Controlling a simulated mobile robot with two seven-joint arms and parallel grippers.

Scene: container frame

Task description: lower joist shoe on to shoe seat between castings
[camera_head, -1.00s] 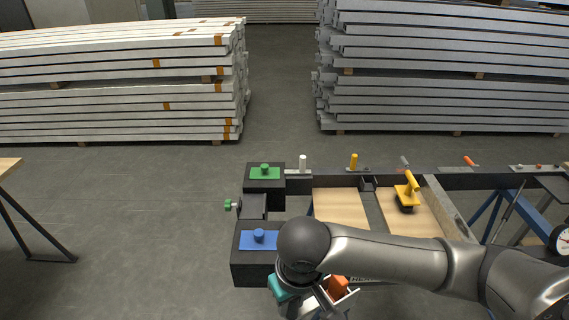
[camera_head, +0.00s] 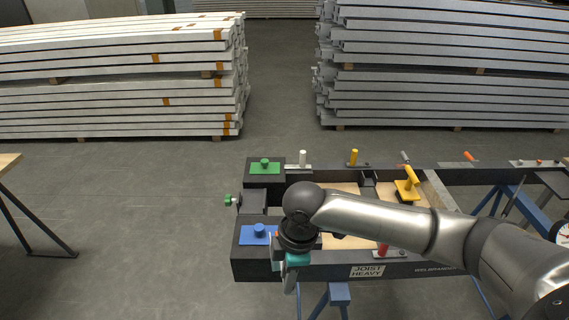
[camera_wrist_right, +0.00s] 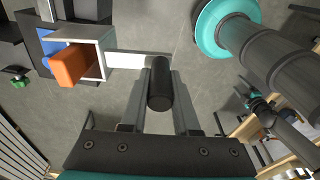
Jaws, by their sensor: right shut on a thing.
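My right gripper (camera_wrist_right: 158,95) is shut on a black cylindrical handle (camera_wrist_right: 159,85) in the right wrist view. A pale strip links the handle to the joist shoe, a light grey channel (camera_wrist_right: 105,58) with an orange block (camera_wrist_right: 76,66) in it. In the head view my arm hides most of the shoe and gripper, near the blue-topped casting (camera_head: 252,262). The green-topped casting (camera_head: 264,181) stands behind it. The dark shoe seat (camera_head: 253,202) lies between the two castings. I cannot tell the gap between shoe and casting. My left gripper is not in view.
A green clamp knob (camera_head: 228,200) sticks out left of the seat. The floor (camera_head: 150,220) left of the castings is clear.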

